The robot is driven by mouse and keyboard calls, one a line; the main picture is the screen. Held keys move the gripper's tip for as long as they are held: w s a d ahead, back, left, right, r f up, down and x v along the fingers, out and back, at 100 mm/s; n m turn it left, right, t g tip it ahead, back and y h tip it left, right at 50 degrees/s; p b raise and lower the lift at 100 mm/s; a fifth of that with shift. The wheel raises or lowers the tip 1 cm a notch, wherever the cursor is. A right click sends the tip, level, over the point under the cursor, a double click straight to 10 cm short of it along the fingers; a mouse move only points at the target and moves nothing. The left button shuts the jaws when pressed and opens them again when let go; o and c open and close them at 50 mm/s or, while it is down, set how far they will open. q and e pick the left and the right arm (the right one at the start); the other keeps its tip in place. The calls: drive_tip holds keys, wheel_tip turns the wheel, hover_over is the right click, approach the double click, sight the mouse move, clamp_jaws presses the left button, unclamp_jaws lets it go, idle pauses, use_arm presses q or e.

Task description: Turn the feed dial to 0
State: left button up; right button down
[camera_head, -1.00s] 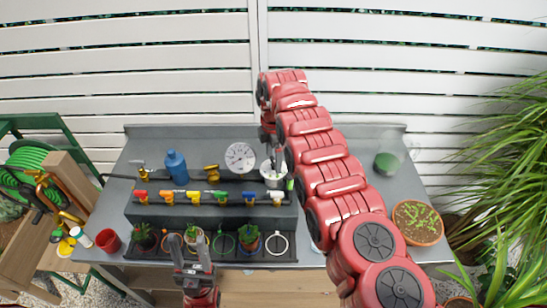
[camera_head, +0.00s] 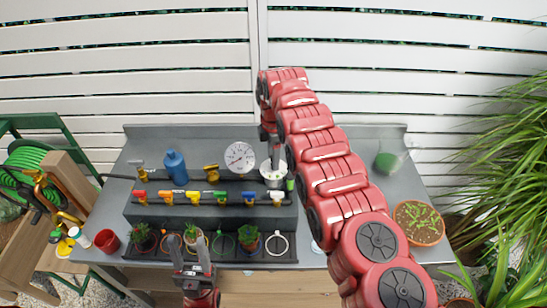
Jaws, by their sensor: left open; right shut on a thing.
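The feed dial appears to be the white round fitting (camera_head: 272,178) at the right end of the pipe row on the bench. My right gripper (camera_head: 275,162) reaches down onto it from above and is shut on it. The gripper and its shadowed fingers hide the middle of the dial, so I cannot read its setting. A round white pressure gauge (camera_head: 240,157) stands just left of it. My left gripper (camera_head: 188,246) is open and empty in front of the potted plants at the bench's front edge.
Several coloured valves (camera_head: 193,197) line the raised step. Small potted plants (camera_head: 249,238) stand in the front tray. A blue bottle (camera_head: 176,167) is at the back, a red cup (camera_head: 107,240) at the left, and a terracotta bowl (camera_head: 417,222) at the right.

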drive_tip(key=shift+f+m+b, duration=0.1)
drive_tip(key=shift+m+b, duration=0.65)
drive_tip(key=shift+m, duration=1.25)
drive_tip(key=m, duration=1.1)
drive_tip(key=shift+w, duration=0.1)
drive_tip(key=shift+c, duration=1.4)
unclamp_jaws()
drive_tip(key=shift+r, duration=0.2)
